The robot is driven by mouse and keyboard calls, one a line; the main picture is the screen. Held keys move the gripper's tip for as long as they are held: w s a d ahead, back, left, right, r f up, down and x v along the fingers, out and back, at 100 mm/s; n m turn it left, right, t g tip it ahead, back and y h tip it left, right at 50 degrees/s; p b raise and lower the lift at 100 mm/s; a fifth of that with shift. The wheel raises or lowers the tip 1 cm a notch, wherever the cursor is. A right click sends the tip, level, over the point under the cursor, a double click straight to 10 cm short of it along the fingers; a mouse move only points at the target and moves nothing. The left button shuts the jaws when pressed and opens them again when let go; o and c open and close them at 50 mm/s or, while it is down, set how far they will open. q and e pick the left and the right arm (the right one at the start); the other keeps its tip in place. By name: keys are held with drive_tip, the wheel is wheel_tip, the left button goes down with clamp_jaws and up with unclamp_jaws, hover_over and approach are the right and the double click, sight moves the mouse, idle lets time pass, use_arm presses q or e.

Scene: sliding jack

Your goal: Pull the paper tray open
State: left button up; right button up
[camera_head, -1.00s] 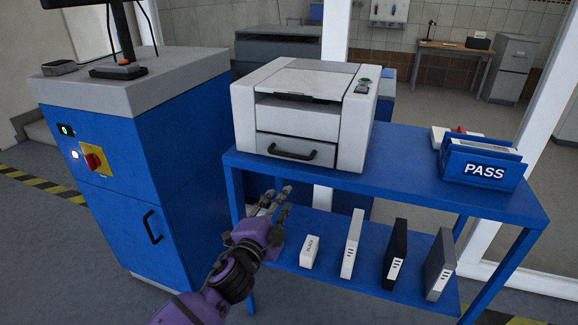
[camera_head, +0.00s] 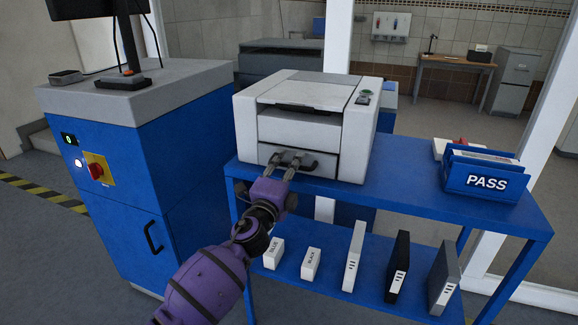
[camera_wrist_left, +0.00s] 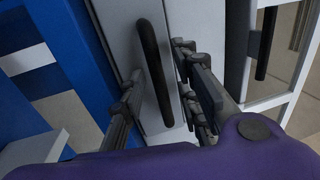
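The white printer (camera_head: 360,135) stands on the blue table. Its paper tray (camera_head: 326,158) is the lower front panel and looks flush with the body. The tray's black bar handle (camera_head: 308,168) is partly hidden by my left gripper (camera_head: 287,160) in the head view. In the left wrist view the handle (camera_wrist_left: 154,70) runs lengthwise between the fingers of the left gripper (camera_wrist_left: 158,88). The fingers are apart, one side on each side of the bar, with gaps visible. My right gripper is in neither view.
The blue table (camera_head: 430,215) carries a blue PASS box (camera_head: 482,173) at right. Its lower shelf holds several small boxes and binders (camera_head: 354,256). A blue cabinet (camera_head: 125,170) with a red knob stands close at left.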

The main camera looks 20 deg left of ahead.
use_arm(q)
clamp_jaws()
drive_tip(key=shift+s, duration=0.1)
idle(0.4)
